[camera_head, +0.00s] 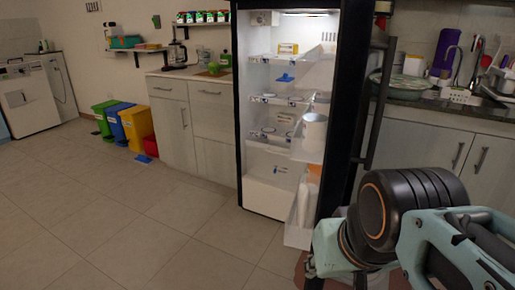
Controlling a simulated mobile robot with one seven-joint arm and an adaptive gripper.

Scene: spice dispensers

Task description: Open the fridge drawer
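The tall dark-framed fridge (239,120) stands open in the middle of the view, its inside lit. A plain white drawer front (268,197) fills the bottom of the fridge and looks shut. The fridge door swings out on the right, with a long dark vertical handle (377,105). White bins on its inner side hold a white cylindrical container (315,130) and other items. My teal and black arm covers the lower right, in front of the door's lower part. I cannot make out my gripper's fingers.
Glass shelves above the drawer hold a yellow box (288,49) and small items. A counter with cupboards (196,122) stands left of the fridge, and a sink counter (450,107) right. Green, blue and yellow bins (138,125) stand farther left.

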